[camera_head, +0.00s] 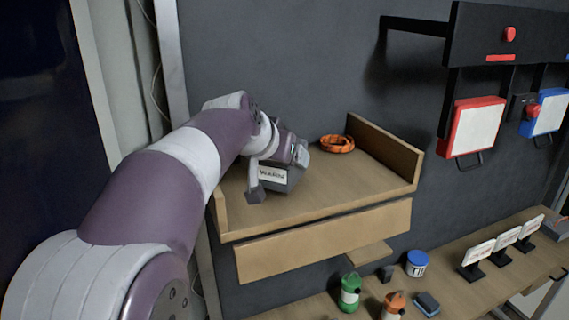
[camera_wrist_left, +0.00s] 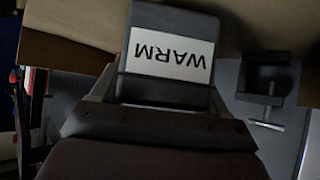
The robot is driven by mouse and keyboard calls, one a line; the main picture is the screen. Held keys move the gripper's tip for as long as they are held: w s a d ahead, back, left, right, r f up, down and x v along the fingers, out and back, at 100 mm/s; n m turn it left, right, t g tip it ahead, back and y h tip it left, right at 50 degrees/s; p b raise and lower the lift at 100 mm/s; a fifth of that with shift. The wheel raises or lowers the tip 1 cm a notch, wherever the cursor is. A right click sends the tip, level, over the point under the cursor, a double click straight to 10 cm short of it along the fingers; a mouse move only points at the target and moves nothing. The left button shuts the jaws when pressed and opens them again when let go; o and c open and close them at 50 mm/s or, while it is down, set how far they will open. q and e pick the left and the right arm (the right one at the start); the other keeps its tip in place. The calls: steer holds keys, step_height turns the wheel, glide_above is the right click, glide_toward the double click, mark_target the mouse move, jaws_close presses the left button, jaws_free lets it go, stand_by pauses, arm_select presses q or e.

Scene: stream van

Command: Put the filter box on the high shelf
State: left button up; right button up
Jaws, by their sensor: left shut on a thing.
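The filter box (camera_head: 287,183) is a dark grey box with a white label. In the left wrist view the box (camera_wrist_left: 165,92) fills the upper middle, and its label reads "WARM", upside down. My left gripper (camera_head: 276,172) is shut on it, with a finger on either side. Box and gripper are over the left part of the high wooden shelf (camera_head: 335,195); I cannot tell whether the box touches the board. The gripper hides part of the box. My right gripper is not in view.
An orange coiled strap (camera_head: 337,144) lies at the back of the shelf. The shelf has raised side boards (camera_head: 384,150); its middle and front right are clear. Below, a lower counter (camera_head: 475,290) holds a green bottle (camera_head: 349,292), a blue-and-white tub (camera_head: 416,264) and several small stands.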

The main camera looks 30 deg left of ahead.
mark_target(277, 168)
arm_select(q)
steer(key=shift+s+d+f+b, duration=0.15)
steer(key=shift+s+f+b, duration=0.3)
steer(key=shift+s+b, duration=0.05)
steer(key=shift+s+d+f+b, duration=0.15)
steer(key=shift+s+f+b, duration=0.3)
steer(key=shift+s+b, duration=0.05)
steer(key=shift+s+d+r, duration=0.25)
steer(key=shift+s+r, duration=0.2)
steer(key=shift+s, duration=0.25)
steer(key=shift+s+d+r, duration=0.1)
steer(key=shift+s, duration=0.05)
steer(key=shift+w+a+f, duration=0.35)
steer(key=shift+w+f, duration=0.15)
steer(key=shift+w, duration=0.3)
steer(key=o, duration=1.3)
steer(key=shift+w+a, duration=0.15)
steer(key=shift+w, duration=0.2)
steer(key=shift+s, duration=0.15)
steer(key=b+v, duration=0.2)
steer(key=v, duration=0.3)
steer(key=shift+s, duration=0.4)
steer(key=shift+p+v, duration=1.4)
steer(key=shift+v, duration=2)
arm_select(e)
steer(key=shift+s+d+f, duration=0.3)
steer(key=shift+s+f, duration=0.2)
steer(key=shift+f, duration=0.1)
